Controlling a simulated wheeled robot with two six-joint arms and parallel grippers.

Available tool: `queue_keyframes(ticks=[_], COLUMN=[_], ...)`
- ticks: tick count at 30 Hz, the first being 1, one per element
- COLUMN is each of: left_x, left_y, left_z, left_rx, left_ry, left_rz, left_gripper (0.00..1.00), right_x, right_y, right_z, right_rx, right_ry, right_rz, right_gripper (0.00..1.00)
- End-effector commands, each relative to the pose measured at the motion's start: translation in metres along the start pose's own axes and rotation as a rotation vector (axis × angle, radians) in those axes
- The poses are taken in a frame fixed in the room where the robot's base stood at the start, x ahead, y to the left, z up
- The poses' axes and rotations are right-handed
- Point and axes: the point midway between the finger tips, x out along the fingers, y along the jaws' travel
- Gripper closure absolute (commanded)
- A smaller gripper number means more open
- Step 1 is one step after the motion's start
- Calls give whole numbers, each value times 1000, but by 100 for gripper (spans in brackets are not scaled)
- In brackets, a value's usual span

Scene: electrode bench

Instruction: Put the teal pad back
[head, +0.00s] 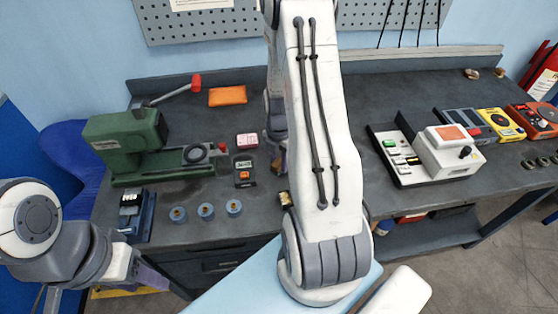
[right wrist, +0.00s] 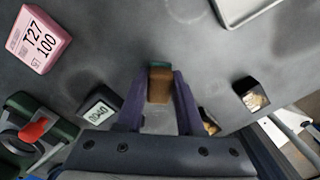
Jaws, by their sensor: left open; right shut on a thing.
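My right gripper (right wrist: 160,90) is shut on a small brown block with a teal end (right wrist: 160,67), seen between its purple fingers in the right wrist view. I take this to be the teal pad; it appears to be over the grey bench top, and its height is hard to tell. In the head view my own right arm hides most of that gripper and the held piece. My left gripper (head: 153,277) is open and empty at the lower left, off the bench's front edge.
A pink block (right wrist: 40,38) marked T27 100, a labelled block (right wrist: 97,110) and a dark block with a gold top (right wrist: 252,94) stand around the right gripper. A green machine (head: 125,140) stands left, a white device (head: 447,152) right. Several blue round pieces (head: 205,210) line the front.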

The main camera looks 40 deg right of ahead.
Motion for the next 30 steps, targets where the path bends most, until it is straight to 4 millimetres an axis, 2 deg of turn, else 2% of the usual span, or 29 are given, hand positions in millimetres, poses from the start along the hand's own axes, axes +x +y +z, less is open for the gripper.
queue_keyframes(ticks=[8,9,10,11,19,23,26,30], left_x=[4,2,2,2,2,1,3,7], left_y=[0,0,0,0,0,0,0,0], left_z=[0,0,0,0,0,0,0,0], left_rx=[0,0,0,0,0,0,0,0], left_ry=[0,0,0,0,0,0,0,0], left_rz=[0,0,0,0,0,0,0,0], left_gripper=[50,50,50,50,50,50,50,50], right_x=[5,3,3,3,2,-4,-18,-47], right_y=[0,0,0,0,0,0,1,1], right_z=[0,0,0,0,0,0,1,1], right_rx=[0,0,0,0,0,0,0,0], right_ry=[0,0,0,0,0,-1,-3,-6], right_rz=[0,0,0,0,0,1,3,6], right_gripper=[100,48,37,34,34,34,34,34])
